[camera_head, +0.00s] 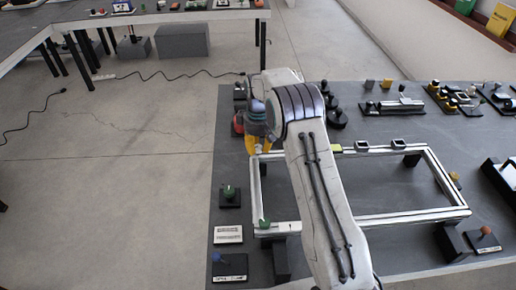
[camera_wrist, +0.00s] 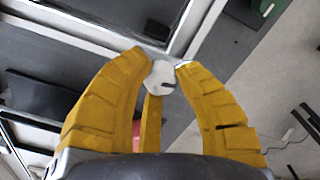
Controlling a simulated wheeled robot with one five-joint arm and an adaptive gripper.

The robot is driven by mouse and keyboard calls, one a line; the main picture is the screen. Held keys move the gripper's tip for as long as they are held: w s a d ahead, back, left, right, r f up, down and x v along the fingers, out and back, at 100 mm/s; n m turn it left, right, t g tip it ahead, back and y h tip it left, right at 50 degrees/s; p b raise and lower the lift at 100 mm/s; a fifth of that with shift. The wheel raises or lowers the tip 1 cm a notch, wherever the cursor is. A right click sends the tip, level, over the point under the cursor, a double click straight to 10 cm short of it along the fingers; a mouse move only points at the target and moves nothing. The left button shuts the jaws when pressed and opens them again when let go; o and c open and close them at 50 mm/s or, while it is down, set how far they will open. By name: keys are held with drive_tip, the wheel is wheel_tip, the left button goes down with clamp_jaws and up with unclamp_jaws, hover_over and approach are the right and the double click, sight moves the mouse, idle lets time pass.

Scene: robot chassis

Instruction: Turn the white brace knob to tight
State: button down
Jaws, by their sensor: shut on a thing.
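The white brace knob (camera_wrist: 160,78) shows in the wrist view between the yellow fingertips of my gripper (camera_wrist: 158,66). My gripper is shut on it, with a finger on each side and a third finger below. The knob has a dark notch or mark near its middle. It sits beside a corner of the silver frame (camera_wrist: 190,28). In the head view, my gripper (camera_head: 253,148) points down at the far left corner of the frame (camera_head: 360,218). The knob is hidden there by my gripper.
A green knob (camera_head: 229,191) stands left of the frame, and another green knob (camera_head: 264,223) is at its near left corner. A white label plate (camera_head: 228,234) and a blue-knobbed block (camera_head: 229,266) lie on the dark table. Several small parts stand at the back right.

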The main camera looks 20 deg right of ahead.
sight(258, 147)
drive_tip(key=m, duration=0.7)
drive_tip(key=shift+s+f+b, duration=0.25)
drive_tip(key=shift+b, duration=0.05)
drive_tip(key=m, duration=0.7)
drive_tip(key=shift+a+m, duration=0.1)
drive_tip(key=shift+m, duration=0.2)
drive_tip(key=c, duration=1.3)
unclamp_jaws()
drive_tip(key=o, duration=0.4)
drive_tip(key=shift+w+r, duration=0.1)
drive_tip(key=shift+r, duration=0.05)
wheel_tip(258, 147, up, 12)
